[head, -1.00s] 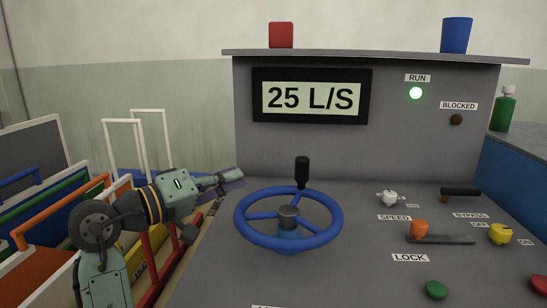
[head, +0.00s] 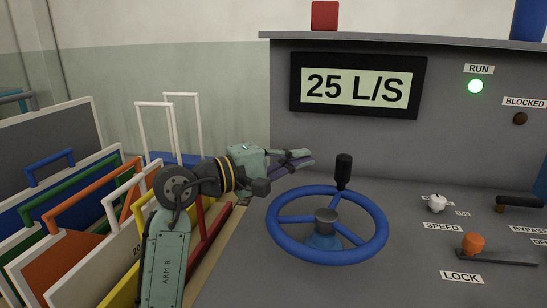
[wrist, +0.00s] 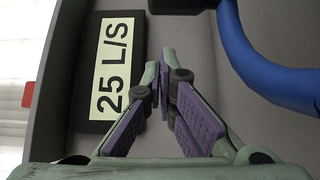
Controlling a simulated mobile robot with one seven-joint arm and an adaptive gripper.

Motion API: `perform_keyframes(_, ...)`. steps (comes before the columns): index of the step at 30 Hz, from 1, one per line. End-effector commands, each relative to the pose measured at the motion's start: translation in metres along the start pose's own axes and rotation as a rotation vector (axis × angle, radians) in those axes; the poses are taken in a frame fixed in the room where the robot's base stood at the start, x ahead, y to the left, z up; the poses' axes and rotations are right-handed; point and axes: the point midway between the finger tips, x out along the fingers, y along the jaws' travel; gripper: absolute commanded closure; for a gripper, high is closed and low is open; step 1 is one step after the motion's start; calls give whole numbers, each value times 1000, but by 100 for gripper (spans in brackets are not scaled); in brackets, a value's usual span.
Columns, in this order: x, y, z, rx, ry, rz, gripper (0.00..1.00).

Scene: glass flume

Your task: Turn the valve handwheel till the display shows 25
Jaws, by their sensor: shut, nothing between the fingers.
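The blue valve handwheel (head: 327,255) stands on the grey console, with its black knob (head: 343,170) at the far side of the rim. Part of its blue rim also shows in the wrist view (wrist: 262,72). The display (head: 358,87) on the upright panel reads 25 L/S; it reads the same, turned sideways, in the wrist view (wrist: 113,66). My gripper (head: 308,159) is left of the knob, beyond the wheel's far left rim, apart from both. In the wrist view its fingers (wrist: 166,60) are together with nothing between them.
The green RUN lamp (head: 475,86) is lit; the BLOCKED lamp (head: 520,118) is dark. A white speed knob (head: 437,204), an orange lock lever knob (head: 473,243) and a black bypass handle (head: 520,201) are right of the wheel. Framed boards with coloured handles (head: 75,239) crowd the left.

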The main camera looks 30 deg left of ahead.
Motion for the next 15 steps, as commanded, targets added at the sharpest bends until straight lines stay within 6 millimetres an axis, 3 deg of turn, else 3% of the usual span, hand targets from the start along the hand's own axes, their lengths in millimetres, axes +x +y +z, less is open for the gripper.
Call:
perform_keyframes(6,19,1,22,3,0,-1,100)
perform_keyframes(15,24,0,27,1,0,1,100)
